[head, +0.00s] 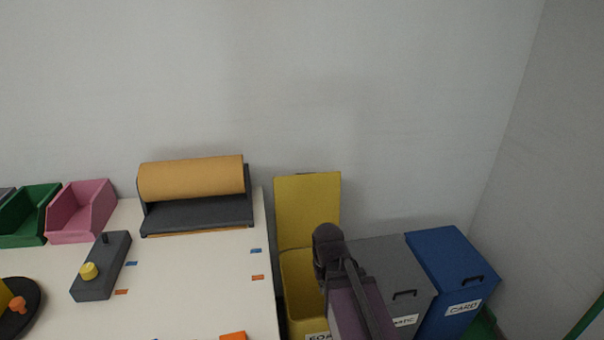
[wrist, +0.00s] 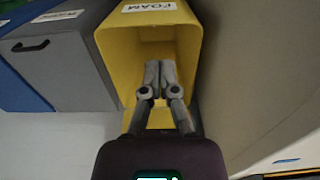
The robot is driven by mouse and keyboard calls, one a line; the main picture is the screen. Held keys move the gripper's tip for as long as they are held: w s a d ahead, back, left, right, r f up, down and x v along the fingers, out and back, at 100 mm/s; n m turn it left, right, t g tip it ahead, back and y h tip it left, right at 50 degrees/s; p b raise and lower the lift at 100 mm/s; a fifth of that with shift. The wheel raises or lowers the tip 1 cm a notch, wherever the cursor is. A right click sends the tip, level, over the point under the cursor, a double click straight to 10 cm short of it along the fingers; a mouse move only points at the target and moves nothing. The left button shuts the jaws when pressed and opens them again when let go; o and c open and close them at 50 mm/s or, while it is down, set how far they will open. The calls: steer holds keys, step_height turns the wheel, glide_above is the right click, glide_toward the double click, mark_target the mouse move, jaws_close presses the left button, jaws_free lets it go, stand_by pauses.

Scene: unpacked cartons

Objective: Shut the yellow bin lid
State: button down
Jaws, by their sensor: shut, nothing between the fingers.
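The yellow bin (head: 296,272) stands between the white table and the grey bin, with its label partly readable as FOAM. Its yellow lid (head: 307,210) is open and stands upright against the wall behind the bin. My arm reaches over the bin's right side in the head view and hides part of it; the fingertips are not clear there. In the wrist view the yellow bin (wrist: 187,40) shows its FOAM label and open inside. My gripper (wrist: 160,70) is shut and empty in front of the bin's opening. I cannot tell whether it touches the bin.
A grey bin (head: 391,266) and a blue bin labelled CARD (head: 449,262), both with shut lids, stand close on the right. The white table (head: 200,290) on the left bears a brown paper roll (head: 191,178), a grey control box (head: 101,266) and coloured trays.

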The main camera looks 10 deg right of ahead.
steer(key=w+r+p, duration=0.6)
steer(key=w, duration=0.8)
steer(key=w+d+r+t+p, duration=0.1)
steer(key=w+r+p, duration=0.5)
steer(key=w, duration=0.8)
steer(key=w+d+r+t+p, duration=0.1)
steer(key=w+r+p, duration=0.6)
steer(key=w, duration=0.7)
steer(key=shift+d+r, duration=0.1)
steer(key=shift+r, duration=0.45)
steer(key=shift+f, duration=0.2)
step_height(320, 180, down, 10)
steer(key=w+b, duration=0.1)
steer(key=b, duration=0.8)
steer(key=shift+w+r+b, duration=0.25)
steer(key=shift+w+b, duration=0.1)
steer(key=shift+w, duration=0.05)
steer(key=shift+s, duration=0.1)
